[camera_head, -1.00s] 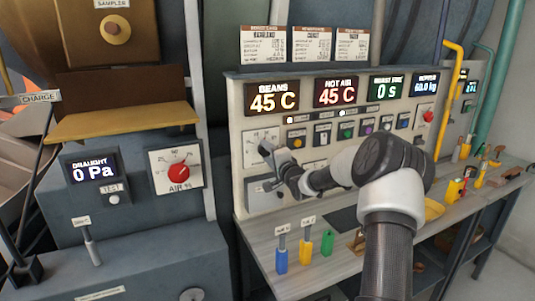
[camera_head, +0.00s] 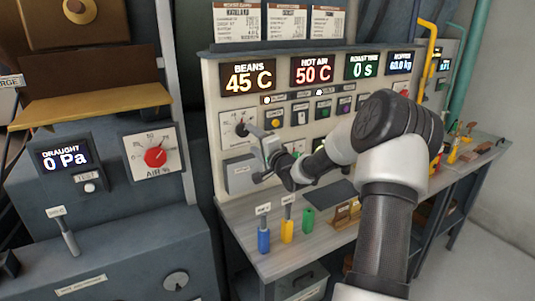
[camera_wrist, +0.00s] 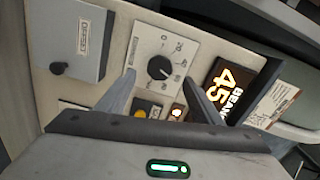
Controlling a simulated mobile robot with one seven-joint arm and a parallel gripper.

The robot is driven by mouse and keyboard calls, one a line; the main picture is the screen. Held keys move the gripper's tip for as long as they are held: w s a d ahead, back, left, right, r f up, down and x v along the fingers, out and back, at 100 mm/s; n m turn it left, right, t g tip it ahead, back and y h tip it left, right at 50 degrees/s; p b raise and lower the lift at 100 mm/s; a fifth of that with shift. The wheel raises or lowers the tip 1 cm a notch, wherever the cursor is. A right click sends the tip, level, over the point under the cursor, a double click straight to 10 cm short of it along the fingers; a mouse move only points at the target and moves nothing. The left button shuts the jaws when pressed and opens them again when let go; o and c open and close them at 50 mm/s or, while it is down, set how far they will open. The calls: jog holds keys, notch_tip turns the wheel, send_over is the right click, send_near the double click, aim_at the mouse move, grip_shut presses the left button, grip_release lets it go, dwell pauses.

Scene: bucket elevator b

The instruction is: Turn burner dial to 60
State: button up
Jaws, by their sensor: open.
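The dial (camera_head: 241,129) is a black knob on a white scale plate, below the BEANS display on the grey control panel. Its name label is too small to read. In the wrist view the knob (camera_wrist: 160,68) sits between and beyond my two fingertips, with scale numbers around it; I cannot tell the exact setting. My gripper (camera_head: 254,137) is open in front of the dial's lower right and partly covers its plate. In the wrist view the open jaws (camera_wrist: 159,74) show a gap on both sides of the knob, with nothing held.
Displays read BEANS (camera_head: 248,79) 45 C and HOT AIR (camera_head: 317,69) 50 C. A grey box (camera_head: 240,175) sits below the dial. A separate red AIR dial (camera_head: 155,157) is at left. Blue (camera_head: 263,240), yellow and green holders stand on the bench below.

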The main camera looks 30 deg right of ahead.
jog(key=s, duration=1)
jog(key=shift+s+d, duration=0.15)
jog(key=shift+s, duration=0.15)
